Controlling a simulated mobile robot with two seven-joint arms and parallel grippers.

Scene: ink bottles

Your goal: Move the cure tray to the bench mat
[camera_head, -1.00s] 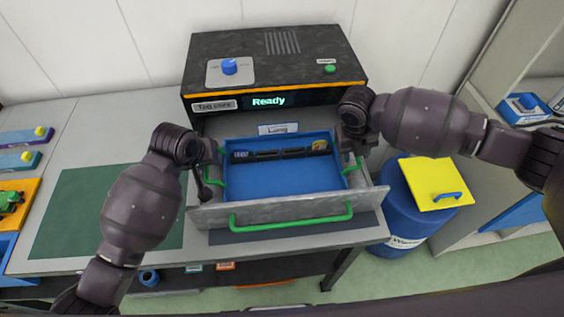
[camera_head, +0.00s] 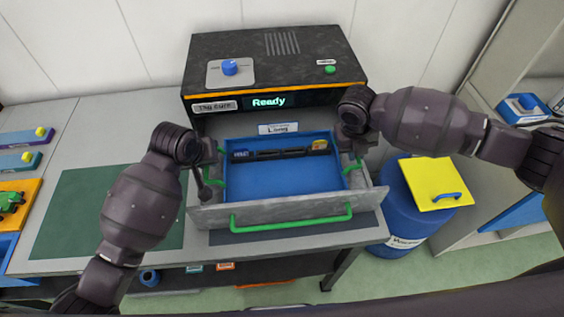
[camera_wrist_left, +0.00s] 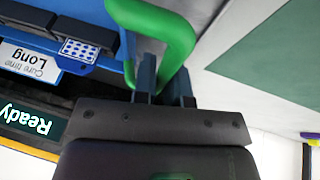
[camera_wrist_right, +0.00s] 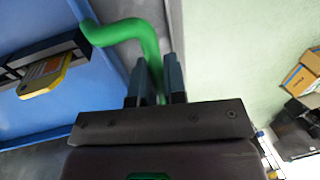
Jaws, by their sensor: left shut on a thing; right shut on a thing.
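The cure tray (camera_head: 272,184) is a blue tray with green side handles, sitting in the open grey drawer (camera_head: 292,209) of the curing unit. A dark rack with a blue-labelled piece and a yellow-labelled piece lies along its back. My left gripper (camera_wrist_left: 170,82) is shut on the tray's left green handle (camera_wrist_left: 175,28). My right gripper (camera_wrist_right: 156,75) is shut on the right green handle (camera_wrist_right: 125,30). In the head view the fingertips are partly hidden by the wrists. The bench mat (camera_head: 75,215) is a bare dark green sheet on the bench, left of the drawer.
The curing unit (camera_head: 275,62) stands behind the drawer, its display reading Ready. The drawer front has a green bar handle (camera_head: 290,218). A blue barrel with a yellow lid (camera_head: 432,182) stands to the right. Coloured trays (camera_head: 18,160) lie at the left edge.

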